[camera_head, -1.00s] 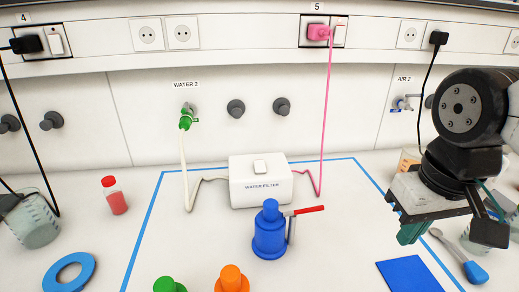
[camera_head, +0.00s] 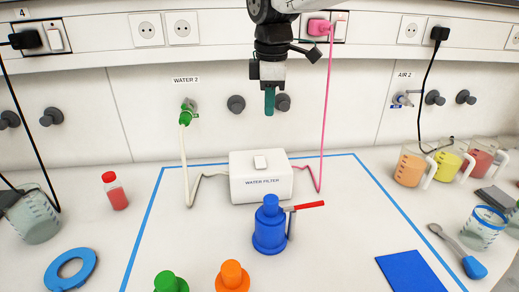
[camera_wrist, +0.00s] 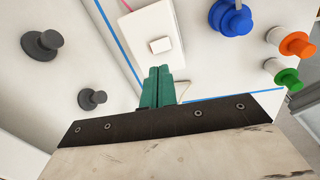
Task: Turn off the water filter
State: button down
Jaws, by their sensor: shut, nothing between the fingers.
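The water filter (camera_head: 261,187) is a white box labelled "WATER FILTER", standing inside a blue taped outline on the bench. A white rocker switch (camera_head: 260,162) is on its top; I cannot tell its position. The box also shows in the wrist view (camera_wrist: 146,28), with its switch (camera_wrist: 160,45). My gripper (camera_head: 269,103) points down above the box and slightly behind it, apart from it. Its green fingers (camera_wrist: 157,87) are together and hold nothing. A pink cable (camera_head: 325,110) runs from the box to a pink plug (camera_head: 318,27) in outlet 5, beside a wall switch (camera_head: 340,27).
A blue canister (camera_head: 269,230) with a red lever (camera_head: 309,205) stands just in front of the box. A white hose (camera_head: 184,155) links the box to the green WATER 2 tap (camera_head: 186,116). Grey wall knobs (camera_head: 236,104) sit behind. Jugs (camera_head: 411,166) stand at the right.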

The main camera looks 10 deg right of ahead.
aim_at(259, 158)
jog(key=shift+w+a+f+n, duration=0.15)
jog(key=shift+w+a+n, duration=0.45)
jog(key=shift+w+a, duration=0.35)
jog(key=f, duration=0.4)
jog(key=w+f, duration=0.1)
jog(key=f, duration=0.9)
jog(key=shift+w, duration=0.4)
